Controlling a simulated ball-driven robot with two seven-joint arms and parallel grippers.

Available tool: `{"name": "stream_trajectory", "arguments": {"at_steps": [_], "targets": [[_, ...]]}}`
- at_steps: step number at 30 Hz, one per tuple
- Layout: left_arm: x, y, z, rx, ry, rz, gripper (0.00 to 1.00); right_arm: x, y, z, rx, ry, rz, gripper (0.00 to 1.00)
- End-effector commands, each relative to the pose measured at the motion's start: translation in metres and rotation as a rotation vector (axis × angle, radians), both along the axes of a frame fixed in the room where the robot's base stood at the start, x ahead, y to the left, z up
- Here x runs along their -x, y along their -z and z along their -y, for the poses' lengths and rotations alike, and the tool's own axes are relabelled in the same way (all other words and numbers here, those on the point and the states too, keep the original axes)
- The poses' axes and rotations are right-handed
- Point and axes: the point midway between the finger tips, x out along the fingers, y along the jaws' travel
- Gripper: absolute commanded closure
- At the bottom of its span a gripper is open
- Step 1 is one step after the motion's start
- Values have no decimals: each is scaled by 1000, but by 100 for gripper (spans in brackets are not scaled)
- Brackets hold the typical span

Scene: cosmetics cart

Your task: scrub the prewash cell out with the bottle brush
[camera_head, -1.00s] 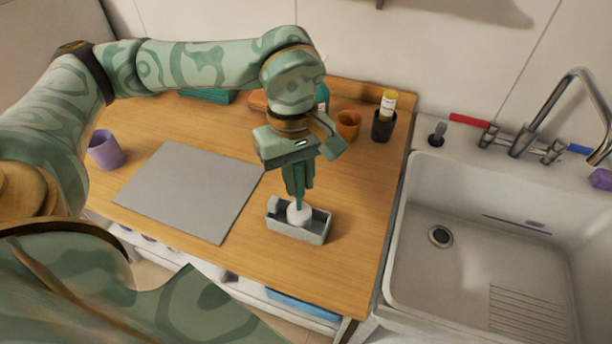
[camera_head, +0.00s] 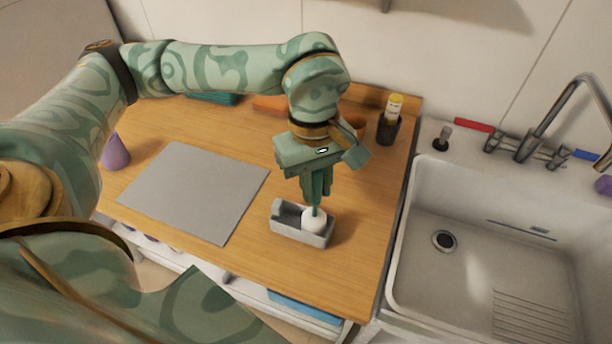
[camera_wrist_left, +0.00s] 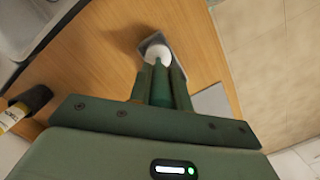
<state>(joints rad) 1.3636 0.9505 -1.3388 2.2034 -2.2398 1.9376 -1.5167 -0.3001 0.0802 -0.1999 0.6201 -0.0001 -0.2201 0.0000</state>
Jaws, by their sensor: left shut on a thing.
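The bottle brush has a round white head (camera_head: 314,219) and a thin green handle, mostly hidden by my fingers. My left gripper (camera_head: 317,200) is shut on the handle from above, with the brush pointing down. The head is in the right part of a small grey open-topped box (camera_head: 287,232) on the wooden counter; its left part looks empty. I cannot tell whether the head touches the floor or walls. The left wrist view shows the white head (camera_wrist_left: 157,53) beyond my fingers (camera_wrist_left: 160,72), over the box. My right gripper is not in view.
A flat grey mat (camera_head: 195,190) lies left of the box. A purple cup (camera_head: 115,153) is partly behind my arm. The white sink (camera_head: 470,200) is on the right.

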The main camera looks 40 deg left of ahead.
Motion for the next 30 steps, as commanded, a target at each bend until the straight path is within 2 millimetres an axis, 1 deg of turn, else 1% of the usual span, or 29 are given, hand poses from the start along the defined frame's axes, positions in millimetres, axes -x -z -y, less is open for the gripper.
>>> {"name": "stream_trajectory", "arguments": {"at_steps": [1, 4, 8, 27, 30], "targets": [[-1, 2, 4, 0, 2, -1, 100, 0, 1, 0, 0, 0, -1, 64], [-1, 1, 7, 0, 1, -1, 100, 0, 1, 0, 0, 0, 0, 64], [-1, -7, 7, -1, 0, 1, 100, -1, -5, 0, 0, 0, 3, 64], [-1, -85, 6, 0, 0, 1, 100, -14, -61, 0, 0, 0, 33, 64], [-1, -91, 6, 0, 0, 1, 100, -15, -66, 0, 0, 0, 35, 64]]}}
